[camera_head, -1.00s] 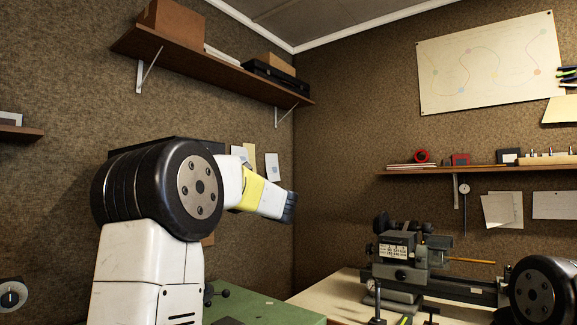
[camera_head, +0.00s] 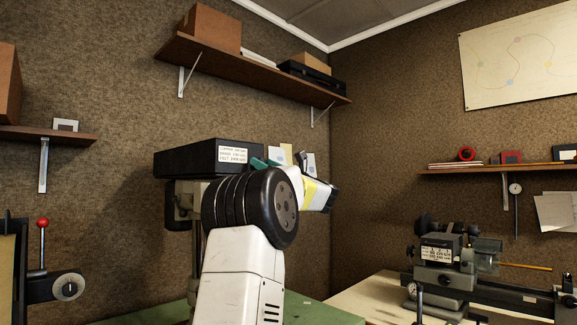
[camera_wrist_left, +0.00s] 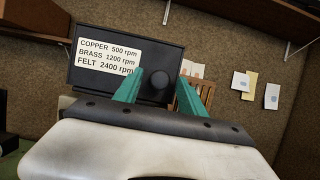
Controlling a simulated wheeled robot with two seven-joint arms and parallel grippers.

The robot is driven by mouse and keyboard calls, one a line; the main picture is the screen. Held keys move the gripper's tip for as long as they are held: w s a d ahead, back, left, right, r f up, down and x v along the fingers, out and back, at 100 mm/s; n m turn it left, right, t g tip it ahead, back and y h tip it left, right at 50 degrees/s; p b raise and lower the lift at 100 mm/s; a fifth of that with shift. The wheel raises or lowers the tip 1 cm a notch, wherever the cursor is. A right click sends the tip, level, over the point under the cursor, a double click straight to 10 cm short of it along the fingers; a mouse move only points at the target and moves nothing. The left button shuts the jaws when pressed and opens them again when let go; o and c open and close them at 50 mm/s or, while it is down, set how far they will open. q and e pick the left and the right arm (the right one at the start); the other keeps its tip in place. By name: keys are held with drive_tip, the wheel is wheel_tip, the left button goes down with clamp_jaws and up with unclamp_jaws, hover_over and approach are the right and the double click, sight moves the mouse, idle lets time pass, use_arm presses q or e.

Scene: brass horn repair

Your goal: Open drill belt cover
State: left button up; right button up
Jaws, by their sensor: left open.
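The drill belt cover is a black box (camera_head: 198,159) with a white speed label, on top of the drill at left of my arm. It also shows in the left wrist view (camera_wrist_left: 92,78), front face toward the camera, and looks closed. A dark round knob (camera_wrist_left: 153,87) is on its front face at the right. My left gripper (camera_head: 266,163) is open, with teal fingers on either side of the knob in the left wrist view (camera_wrist_left: 162,72). I cannot tell whether they touch it. My arm hides part of the drill. My right gripper is out of view.
A wall shelf (camera_head: 250,66) with boxes hangs above the cover. The green bench top (camera_head: 310,312) is below. A small lathe (camera_head: 445,262) stands on a pale bench at right. A red-knobbed lever (camera_head: 43,224) is at lower left.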

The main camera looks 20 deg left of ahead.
use_arm(q)
drive_tip(key=shift+c, duration=0.2)
clamp_jaws()
idle(1.2)
